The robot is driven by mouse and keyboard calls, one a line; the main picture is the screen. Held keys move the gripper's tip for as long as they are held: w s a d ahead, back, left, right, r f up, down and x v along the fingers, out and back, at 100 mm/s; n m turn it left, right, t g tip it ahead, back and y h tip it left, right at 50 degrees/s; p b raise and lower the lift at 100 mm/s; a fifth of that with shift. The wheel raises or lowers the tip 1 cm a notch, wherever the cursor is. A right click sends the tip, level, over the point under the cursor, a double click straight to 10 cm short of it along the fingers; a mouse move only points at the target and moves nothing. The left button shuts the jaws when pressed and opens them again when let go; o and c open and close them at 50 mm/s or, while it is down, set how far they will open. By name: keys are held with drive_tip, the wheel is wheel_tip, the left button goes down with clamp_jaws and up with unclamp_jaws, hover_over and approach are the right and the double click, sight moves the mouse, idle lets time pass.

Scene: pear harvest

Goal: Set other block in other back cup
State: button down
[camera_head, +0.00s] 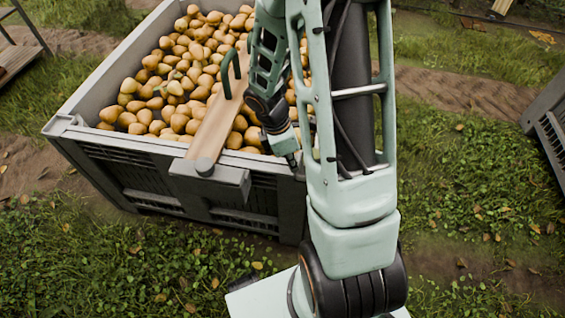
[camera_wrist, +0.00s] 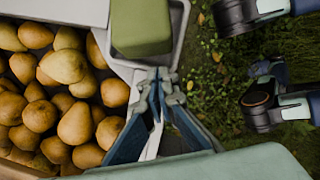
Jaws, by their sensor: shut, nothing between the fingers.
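A green block (camera_wrist: 141,27) lies in a grey open-topped cup (camera_wrist: 181,22) at the top of the wrist view. My gripper (camera_wrist: 159,74) is shut and empty, its fingertips just below the cup's near edge in that view. I cannot tell whether they touch the cup. In the head view my gripper (camera_head: 291,160) hangs low over the front edge of the pear crate, to the right of the board.
A large grey crate (camera_head: 85,133) full of pears (camera_head: 165,85) stands at the left. A wooden board (camera_head: 222,118) with a dark green handle (camera_head: 232,72) lies across it, ending at a grey box (camera_head: 220,181) on the front rim. Leafy grass lies in front.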

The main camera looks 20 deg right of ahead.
drive_tip(key=shift+d, duration=0.55)
